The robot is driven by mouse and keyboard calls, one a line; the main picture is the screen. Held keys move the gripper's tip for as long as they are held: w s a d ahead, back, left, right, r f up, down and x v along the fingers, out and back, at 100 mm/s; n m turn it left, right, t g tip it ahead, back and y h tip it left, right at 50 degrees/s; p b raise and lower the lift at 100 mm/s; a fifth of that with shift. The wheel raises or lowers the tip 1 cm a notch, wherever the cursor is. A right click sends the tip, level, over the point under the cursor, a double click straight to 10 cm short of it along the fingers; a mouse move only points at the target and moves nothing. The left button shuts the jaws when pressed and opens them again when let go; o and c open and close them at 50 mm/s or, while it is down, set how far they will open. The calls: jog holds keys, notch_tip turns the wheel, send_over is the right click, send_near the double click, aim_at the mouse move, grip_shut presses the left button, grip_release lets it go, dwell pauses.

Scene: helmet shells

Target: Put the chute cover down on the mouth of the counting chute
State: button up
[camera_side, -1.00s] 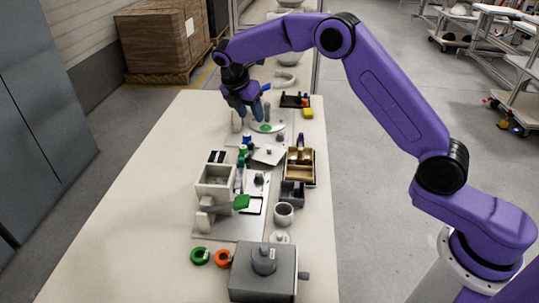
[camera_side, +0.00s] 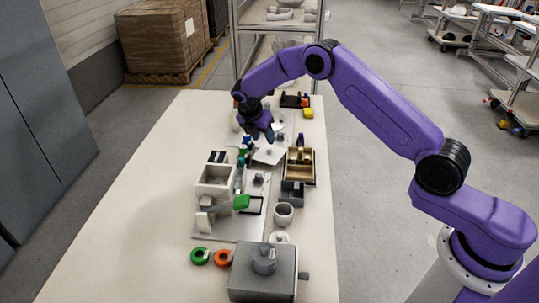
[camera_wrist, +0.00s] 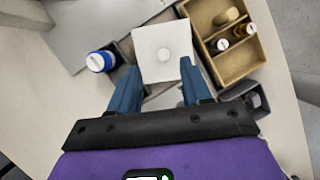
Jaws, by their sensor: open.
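A pale square plate with a small round knob, which looks like the chute cover (camera_side: 268,154), lies on the table in the side view. It also shows in the wrist view (camera_wrist: 150,38), just beyond my fingertips. My gripper (camera_side: 269,135) hangs above the far side of this plate. A pale open-topped box (camera_side: 213,190), possibly the counting chute, stands nearer the camera on the left, on a grey base plate. I cannot tell for sure which opening is the chute's mouth.
A tan divided tray (camera_side: 314,178) with bottles and a dark grey bin (camera_side: 292,201) stand to the right. A pale cup (camera_side: 283,216), a grey box (camera_side: 262,277) and green (camera_side: 200,256) and orange (camera_side: 223,258) rings are nearer. The table's left side is clear.

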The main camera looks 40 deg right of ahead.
aim_at(269, 148)
jog(key=shift+s+x, duration=0.1)
jog(key=shift+x, duration=1.3)
jog(key=shift+s+x, duration=0.15)
jog(key=shift+x, duration=1.25)
grip_shut()
